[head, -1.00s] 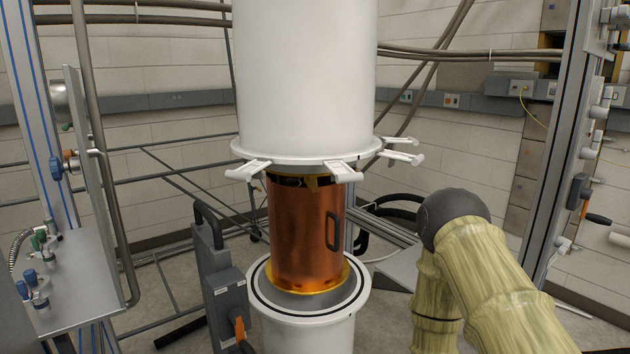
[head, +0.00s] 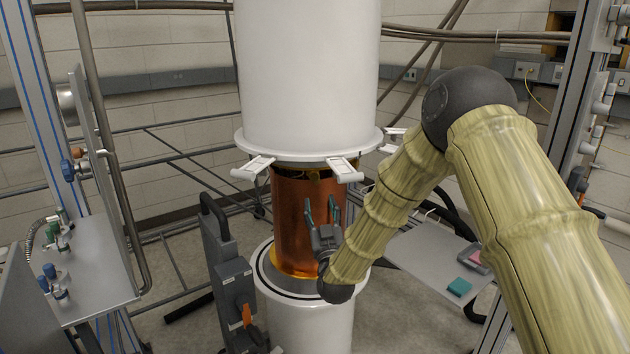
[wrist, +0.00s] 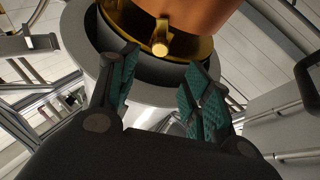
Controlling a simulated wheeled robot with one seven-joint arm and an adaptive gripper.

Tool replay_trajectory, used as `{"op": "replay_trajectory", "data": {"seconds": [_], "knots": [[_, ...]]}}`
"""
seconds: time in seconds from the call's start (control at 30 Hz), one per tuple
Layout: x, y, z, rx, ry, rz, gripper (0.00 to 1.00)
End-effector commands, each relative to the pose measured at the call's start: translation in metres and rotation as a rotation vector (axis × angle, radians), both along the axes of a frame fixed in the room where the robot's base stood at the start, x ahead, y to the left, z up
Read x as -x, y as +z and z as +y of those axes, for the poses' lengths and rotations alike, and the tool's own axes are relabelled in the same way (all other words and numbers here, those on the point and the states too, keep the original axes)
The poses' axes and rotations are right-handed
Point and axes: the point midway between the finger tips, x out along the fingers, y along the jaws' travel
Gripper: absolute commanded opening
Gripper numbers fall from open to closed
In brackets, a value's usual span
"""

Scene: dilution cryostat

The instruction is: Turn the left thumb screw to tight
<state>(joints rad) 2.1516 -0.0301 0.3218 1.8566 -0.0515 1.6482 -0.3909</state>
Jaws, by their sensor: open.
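The copper can (head: 292,215) stands on a white base under the large white cylinder. My gripper (head: 321,206) is in front of the can's right part in the head view, with its fingers pointing up. In the wrist view my gripper (wrist: 160,75) is open and empty. A brass thumb screw (wrist: 160,46) on a gold band (wrist: 128,17) shows beyond the fingertips, roughly centred between them and apart from both. I cannot tell from these frames which thumb screw it is, or whether it is tight. In the head view I cannot make out the thumb screws.
The white cylinder (head: 308,80) has white brackets (head: 345,168) sticking out from its bottom rim. A grey unit with a black handle (head: 228,270) stands left of the base. A grey table (head: 425,265) with a teal block (head: 459,287) is at right. A valve panel (head: 95,265) is at left.

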Motion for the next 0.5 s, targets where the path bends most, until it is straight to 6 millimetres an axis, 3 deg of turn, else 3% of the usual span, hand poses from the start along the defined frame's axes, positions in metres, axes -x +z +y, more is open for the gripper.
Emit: {"op": "replay_trajectory", "data": {"seconds": [0.5], "knots": [[-0.070, 0.031, 0.011, -0.001, 0.000, 0.003, 0.49]]}}
